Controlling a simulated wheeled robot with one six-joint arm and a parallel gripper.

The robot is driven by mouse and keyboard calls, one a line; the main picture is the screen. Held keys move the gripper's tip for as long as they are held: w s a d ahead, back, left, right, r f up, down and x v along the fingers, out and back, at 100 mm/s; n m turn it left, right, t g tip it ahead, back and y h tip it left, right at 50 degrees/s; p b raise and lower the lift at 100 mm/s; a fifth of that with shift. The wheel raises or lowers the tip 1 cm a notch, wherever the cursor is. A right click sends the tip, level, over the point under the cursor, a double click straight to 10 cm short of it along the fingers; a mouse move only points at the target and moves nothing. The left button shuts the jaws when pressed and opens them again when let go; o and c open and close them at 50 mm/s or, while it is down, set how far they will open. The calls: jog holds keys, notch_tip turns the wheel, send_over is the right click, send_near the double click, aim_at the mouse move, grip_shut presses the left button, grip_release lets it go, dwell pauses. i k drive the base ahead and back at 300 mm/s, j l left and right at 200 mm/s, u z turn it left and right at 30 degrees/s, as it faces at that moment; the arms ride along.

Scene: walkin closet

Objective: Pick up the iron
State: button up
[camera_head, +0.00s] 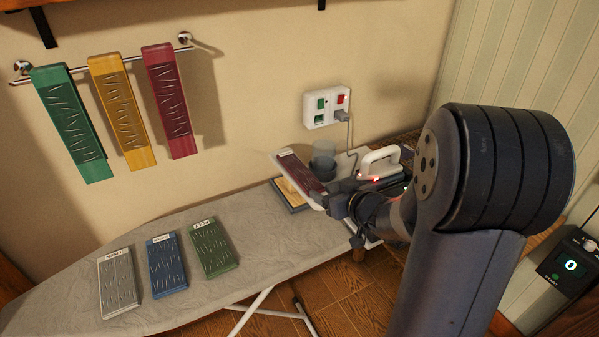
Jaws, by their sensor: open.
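The iron (380,158) stands at the right end of the ironing board (275,228). Its white looped handle and a small red light show. Its lower part is hidden behind my arm. A cord runs from it up to the wall socket. My gripper (338,200) is open, to the left of the iron and above the board. A dark red slab with a pale edge (298,172) is tilted just beside my gripper's tips; I cannot tell whether they touch.
A grey cup (323,160) and a blue-edged pad (287,197) are close to my gripper. White (117,283), blue (167,266) and green (213,248) slabs lie on the board. Green, yellow and red strips hang on a wall rail (110,70). The socket box (326,106) is on the wall.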

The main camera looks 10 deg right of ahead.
aim_at(387, 173)
jog(key=i+l, duration=0.25)
jog(key=l, duration=0.15)
jog(key=i+l, duration=0.25)
jog(key=l, duration=0.15)
jog(key=i+l, duration=0.25)
jog(key=l, duration=0.15)
